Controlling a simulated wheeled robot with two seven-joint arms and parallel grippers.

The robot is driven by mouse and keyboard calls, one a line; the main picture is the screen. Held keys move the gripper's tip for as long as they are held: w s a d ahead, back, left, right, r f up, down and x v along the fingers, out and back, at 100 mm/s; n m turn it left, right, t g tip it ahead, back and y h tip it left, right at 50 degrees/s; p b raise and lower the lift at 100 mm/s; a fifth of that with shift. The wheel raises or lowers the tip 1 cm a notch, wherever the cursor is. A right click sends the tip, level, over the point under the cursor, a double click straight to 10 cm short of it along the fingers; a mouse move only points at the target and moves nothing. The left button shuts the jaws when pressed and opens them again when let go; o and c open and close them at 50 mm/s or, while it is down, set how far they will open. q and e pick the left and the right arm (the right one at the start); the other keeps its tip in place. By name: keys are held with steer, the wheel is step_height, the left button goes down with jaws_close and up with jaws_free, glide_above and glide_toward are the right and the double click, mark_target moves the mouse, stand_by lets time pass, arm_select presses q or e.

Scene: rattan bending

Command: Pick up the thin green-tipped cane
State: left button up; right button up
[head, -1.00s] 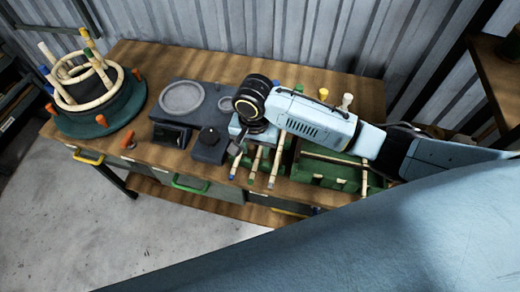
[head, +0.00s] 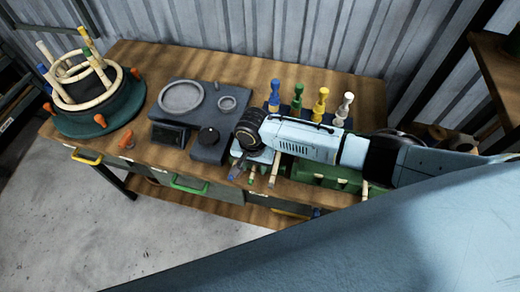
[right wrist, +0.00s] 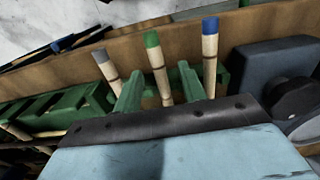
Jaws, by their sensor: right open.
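The thin green-tipped cane (right wrist: 157,65) is between a grey-tipped cane (right wrist: 106,66) and a blue-tipped cane (right wrist: 210,55) in the right wrist view. Green uprights stand between the canes. In the head view only its front end (head: 252,179) shows, and the rest is hidden under my right gripper. My right gripper (head: 253,158) is open and low over the canes, pointing down. Its fingertips are hard to make out, and I cannot tell whether they straddle the green-tipped cane. No cane is seen lifted. My left gripper is out of view.
A green rack (right wrist: 50,115) lies partly under my arm. Blue, green, yellow and white pegs (head: 321,103) stand behind it. A dark device with round plates (head: 182,98) is to the left. A round green form with rattan rings (head: 100,112) stands at the table's left end.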

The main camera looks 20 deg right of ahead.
steer(key=shift+c, duration=0.3)
jaws_close()
step_height(320, 180, up, 15)
steer(key=p, duration=0.8)
